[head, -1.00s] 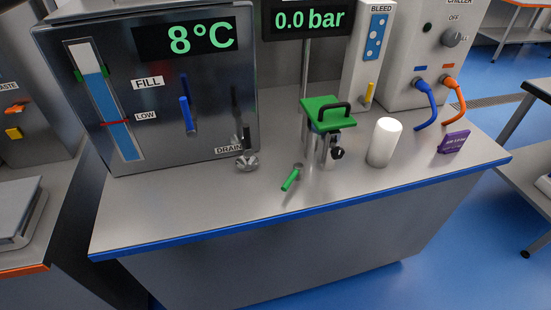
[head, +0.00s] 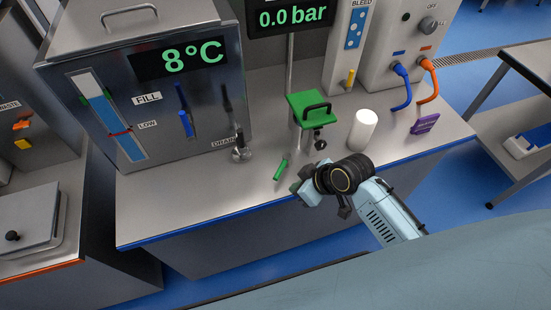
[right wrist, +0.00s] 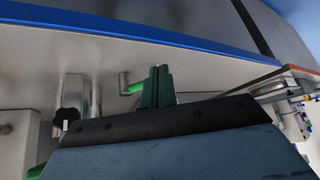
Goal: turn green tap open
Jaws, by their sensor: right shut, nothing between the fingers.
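The green tap (head: 281,168) is a short green lever on the front part of the steel bench, left of the green-topped clamp piece. In the right wrist view its green handle (right wrist: 133,88) shows beside the fingers, partly cut off by them. My right gripper (head: 300,182) is just right of the tap and near the bench's front edge. Its dark fingertips (right wrist: 157,74) are together with nothing between them. I cannot tell whether they touch the handle. My left gripper is not in view.
The green-topped clamp (head: 312,106) stands behind the tap, with a white cylinder (head: 363,130) to its right. A steel tank with a blue lever (head: 186,124) and a drain fitting (head: 240,150) stands left. A purple block (head: 425,123) lies at right.

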